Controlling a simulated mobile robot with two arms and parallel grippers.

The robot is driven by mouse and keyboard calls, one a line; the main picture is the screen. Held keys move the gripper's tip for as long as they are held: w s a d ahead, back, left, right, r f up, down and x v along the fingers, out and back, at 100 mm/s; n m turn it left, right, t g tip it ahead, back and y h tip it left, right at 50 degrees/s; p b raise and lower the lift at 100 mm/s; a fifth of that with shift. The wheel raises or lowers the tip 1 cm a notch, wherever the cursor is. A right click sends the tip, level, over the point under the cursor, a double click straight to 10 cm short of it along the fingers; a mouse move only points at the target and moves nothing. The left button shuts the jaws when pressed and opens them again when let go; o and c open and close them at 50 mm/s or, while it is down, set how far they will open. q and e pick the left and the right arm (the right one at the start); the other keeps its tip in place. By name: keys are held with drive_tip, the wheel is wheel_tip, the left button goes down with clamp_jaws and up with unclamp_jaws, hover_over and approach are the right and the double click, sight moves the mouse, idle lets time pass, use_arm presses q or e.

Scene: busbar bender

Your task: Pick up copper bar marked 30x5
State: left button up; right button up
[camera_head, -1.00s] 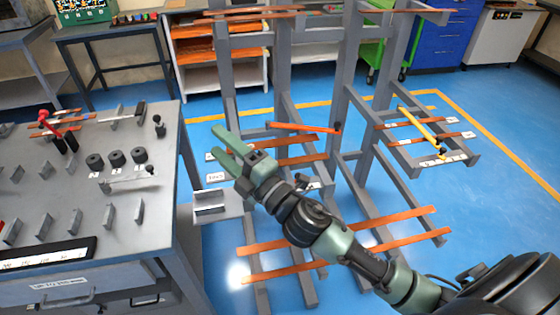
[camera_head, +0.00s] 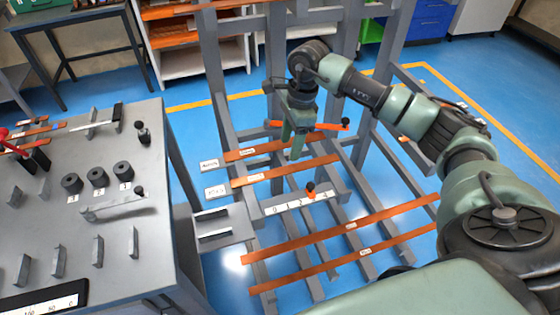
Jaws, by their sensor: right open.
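Copper bars lie across the grey rack's arms. An upper bar (camera_head: 238,155) and the bar in front of it (camera_head: 268,176) each have a white label at their left end. Two longer bars, one (camera_head: 310,242) and another (camera_head: 320,273), lie lower and nearer. The markings are too small to read surely, so I cannot tell which is 30x5. My right gripper (camera_head: 291,153) is open and empty, pointing down over the two labelled bars. It hides part of the upper bar. I cannot tell its exact height above them. My left gripper is out of view.
The rack's uprights (camera_head: 281,75) stand behind and beside my right gripper. A scale strip with an orange knob (camera_head: 310,190) lies in front of it. A grey workbench (camera_head: 125,255) with fittings and black cylinders (camera_head: 97,177) is at left. Blue floor shows right of the rack.

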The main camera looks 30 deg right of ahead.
sight(287, 169)
drive_tip(key=shift+s+a+f+p, duration=0.2)
drive_tip(key=shift+s+f+p, duration=0.2)
drive_tip(key=shift+f, duration=0.25)
drive_tip(key=shift+s+a+f+p, duration=0.15)
drive_tip(key=shift+s+f+p, duration=0.2)
drive_tip(key=shift+f, duration=0.25)
drive_tip(key=f, duration=0.1)
drive_tip(key=f+p, duration=0.1)
drive_tip(key=f, duration=0.1)
drive_tip(key=shift+w+a, duration=0.15)
drive_tip(key=shift+w, duration=0.15)
drive_tip(key=shift+f, duration=0.55)
clamp_jaws()
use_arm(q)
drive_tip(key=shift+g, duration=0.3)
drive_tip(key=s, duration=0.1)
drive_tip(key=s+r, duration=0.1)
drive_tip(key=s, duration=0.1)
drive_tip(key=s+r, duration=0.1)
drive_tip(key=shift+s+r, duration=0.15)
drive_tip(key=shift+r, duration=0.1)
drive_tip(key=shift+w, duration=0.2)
use_arm(e)
drive_tip(key=shift+w+r, duration=0.1)
